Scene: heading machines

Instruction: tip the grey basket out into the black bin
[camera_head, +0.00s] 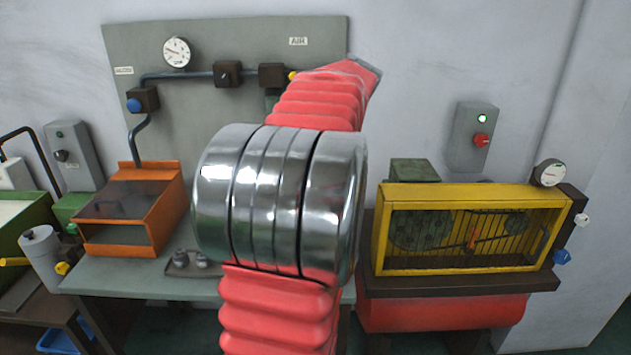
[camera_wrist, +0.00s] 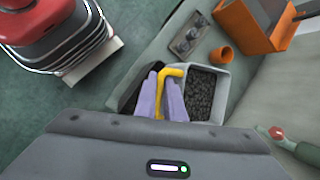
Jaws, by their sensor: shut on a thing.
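In the wrist view, my gripper (camera_wrist: 172,82) is shut on a yellow handle (camera_wrist: 176,70), its pale purple fingers closed around it. The handle is beside a light grey basket (camera_wrist: 218,108), which holds many small dark pieces (camera_wrist: 206,86). The basket seems about level; its near part is hidden by my gripper. A dark, bin-like shape (camera_wrist: 125,92) shows just left of the fingers, partly hidden; I cannot tell surely whether it is the black bin. In the head view my arm hides the gripper and basket.
A grey bench (camera_head: 125,278) carries an orange box with a clear cover (camera_head: 120,240) and a small tray of metal parts (camera_head: 180,268). An orange cup (camera_wrist: 221,54) shows near the basket. A yellow-framed guard (camera_head: 381,235) stands right. Green floor (camera_wrist: 30,130) is open at left in the wrist view.

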